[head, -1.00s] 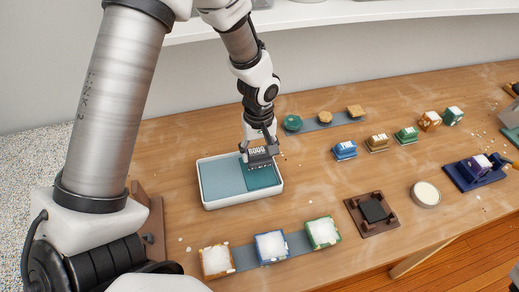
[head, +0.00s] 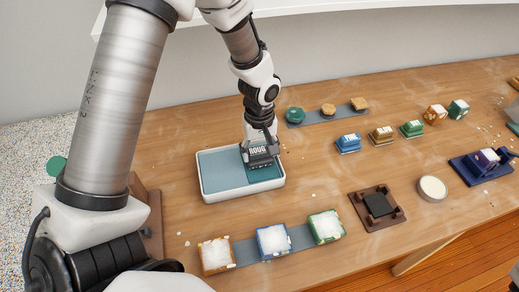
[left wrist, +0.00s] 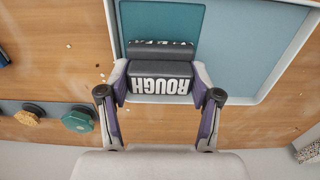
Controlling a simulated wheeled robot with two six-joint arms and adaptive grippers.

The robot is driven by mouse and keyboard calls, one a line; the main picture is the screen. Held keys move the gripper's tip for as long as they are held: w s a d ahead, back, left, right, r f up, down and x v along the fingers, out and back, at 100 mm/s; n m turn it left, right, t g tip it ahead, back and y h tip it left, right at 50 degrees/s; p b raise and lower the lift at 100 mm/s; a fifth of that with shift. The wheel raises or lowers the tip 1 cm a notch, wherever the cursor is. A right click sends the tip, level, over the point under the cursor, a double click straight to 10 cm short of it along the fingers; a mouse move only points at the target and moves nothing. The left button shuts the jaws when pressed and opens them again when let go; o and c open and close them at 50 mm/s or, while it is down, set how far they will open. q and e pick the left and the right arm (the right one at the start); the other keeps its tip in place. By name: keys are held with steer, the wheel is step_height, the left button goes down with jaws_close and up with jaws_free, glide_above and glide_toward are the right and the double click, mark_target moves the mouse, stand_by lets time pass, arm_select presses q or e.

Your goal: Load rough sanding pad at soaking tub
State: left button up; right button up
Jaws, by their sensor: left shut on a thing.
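The rough sanding pad (left wrist: 160,82) is a dark grey block with white "ROUGH" lettering. My left gripper (head: 260,148) is shut on it, with one finger on each side in the left wrist view (left wrist: 160,90). The soaking tub (head: 201,186) is a white-rimmed tray with a light blue area on the left and a darker teal area on the right in the head view. The pad is over the teal area (left wrist: 160,20); I cannot tell whether it touches the bottom.
A strip (head: 245,251) with several white-filled moulds lies in front of the tub. A dark brown fixture (head: 379,205) and a round tin (head: 432,187) stand to the right. Behind are a strip with round knobs (head: 328,112) and several small coloured blocks (head: 347,143).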

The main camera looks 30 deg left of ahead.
mark_target(259, 150)
arm_select(q)
steer(key=shift+f+b, duration=0.3)
steer(key=shift+f, duration=0.25)
stand_by(1.1)
step_height(259, 150, up, 7)
steer(key=p, duration=0.6)
steer(key=shift+r, duration=0.1)
stand_by(0.6)
